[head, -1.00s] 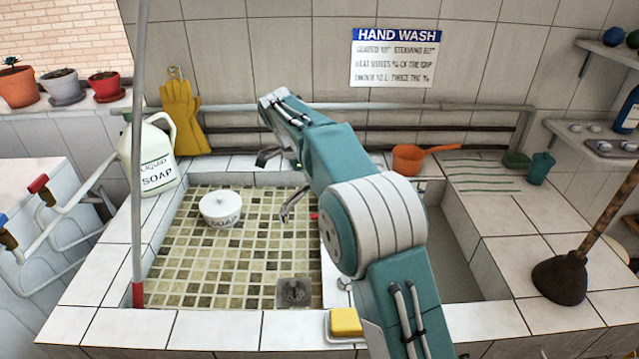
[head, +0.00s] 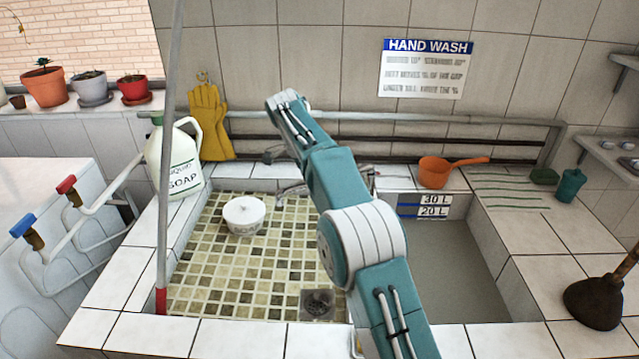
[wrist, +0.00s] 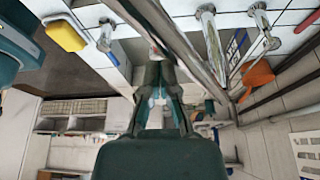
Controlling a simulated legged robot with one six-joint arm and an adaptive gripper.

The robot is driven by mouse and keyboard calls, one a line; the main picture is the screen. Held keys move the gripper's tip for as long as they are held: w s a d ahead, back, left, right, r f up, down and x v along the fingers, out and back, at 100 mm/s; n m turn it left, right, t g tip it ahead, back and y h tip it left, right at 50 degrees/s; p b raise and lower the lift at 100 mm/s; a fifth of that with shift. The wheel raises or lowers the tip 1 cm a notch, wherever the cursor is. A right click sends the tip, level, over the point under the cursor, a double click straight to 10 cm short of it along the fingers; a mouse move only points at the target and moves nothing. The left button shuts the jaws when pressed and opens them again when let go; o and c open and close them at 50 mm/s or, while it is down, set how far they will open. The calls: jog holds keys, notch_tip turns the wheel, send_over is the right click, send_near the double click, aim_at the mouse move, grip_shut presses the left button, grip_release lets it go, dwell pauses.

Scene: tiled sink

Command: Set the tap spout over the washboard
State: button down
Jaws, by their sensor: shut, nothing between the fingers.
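A chrome tap spout (wrist: 177,42) runs diagonally, large and close, across the upper wrist view, from the back-wall side towards the front. In the head view a short metal piece, apparently its end (head: 290,188), shows left of my forearm, above the mosaic-floored left basin. My arm hides the gripper in the head view.
A soap jug (head: 180,165) and red-based pole (head: 165,200) stand at left. The deep right basin (head: 445,270) is empty. An orange ladle (head: 436,172) is behind it; a plunger (head: 597,300) stands right.

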jog(key=shift+d, duration=0.35)
jog(key=shift+a, duration=0.15)
